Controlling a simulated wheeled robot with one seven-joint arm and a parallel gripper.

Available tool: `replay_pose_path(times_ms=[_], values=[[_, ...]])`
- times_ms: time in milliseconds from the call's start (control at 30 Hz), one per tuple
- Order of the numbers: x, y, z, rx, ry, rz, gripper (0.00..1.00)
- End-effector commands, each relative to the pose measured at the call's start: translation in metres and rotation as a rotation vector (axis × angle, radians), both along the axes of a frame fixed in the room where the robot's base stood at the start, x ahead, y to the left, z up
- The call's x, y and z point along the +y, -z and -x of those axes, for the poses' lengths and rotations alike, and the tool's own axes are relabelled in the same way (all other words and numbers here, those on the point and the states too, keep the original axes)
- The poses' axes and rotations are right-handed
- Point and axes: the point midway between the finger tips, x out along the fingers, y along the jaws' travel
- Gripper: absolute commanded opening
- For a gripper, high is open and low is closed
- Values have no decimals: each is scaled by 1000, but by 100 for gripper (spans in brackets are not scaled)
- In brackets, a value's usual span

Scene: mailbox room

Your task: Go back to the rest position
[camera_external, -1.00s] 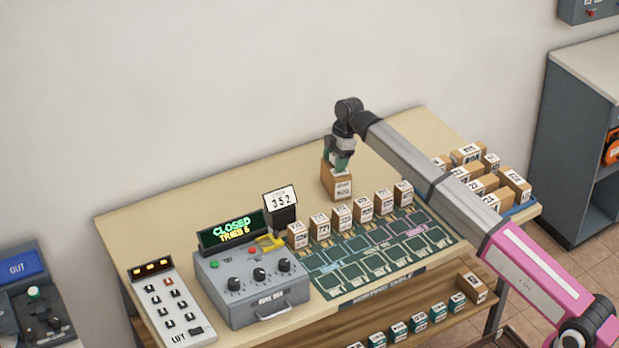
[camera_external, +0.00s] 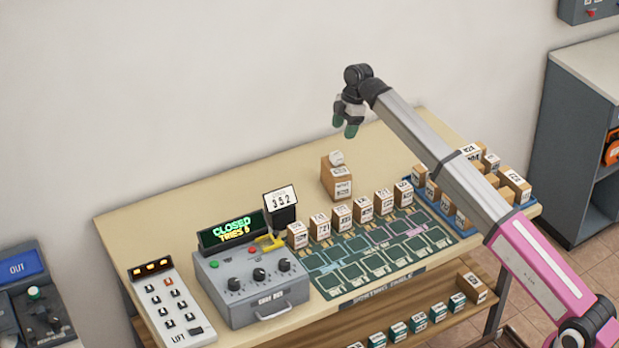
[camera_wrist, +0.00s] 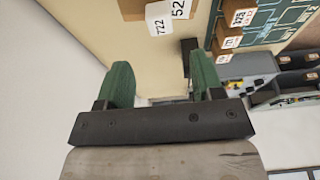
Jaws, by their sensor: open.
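My gripper (camera_external: 346,127) hangs in the air above the back of the sorting table, with its green fingertips pointing down. In the wrist view my gripper (camera_wrist: 160,85) shows its two green fingers spread apart with nothing between them. A cardboard box (camera_external: 336,180) with a white label stands on the table below my gripper, apart from it. A small pale item sits on top of that box. The box also shows at the top of the wrist view (camera_wrist: 132,8).
A row of small labelled boxes (camera_external: 342,217) lines the back of the green sorting mat (camera_external: 343,282). A grey control box (camera_external: 255,287) with a "CLOSED" display (camera_external: 232,229) and a card reading 352 (camera_external: 281,199) stand at left. A blue tray (camera_external: 525,204) of boxes is at right. The wall is behind.

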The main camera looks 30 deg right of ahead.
Motion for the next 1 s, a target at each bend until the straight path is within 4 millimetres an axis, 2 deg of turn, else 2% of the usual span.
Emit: replay_pose_path(times_ms=[133,433,567,667,867,1000], values=[[-2,-7,0,0,0,0,61],[-1,-7,0,0,0,0,61],[16,-5,4,-4,9,6,61],[49,-2,12,-13,34,21,61],[143,8,41,-53,118,53,61],[209,13,67,-88,176,65,61]])
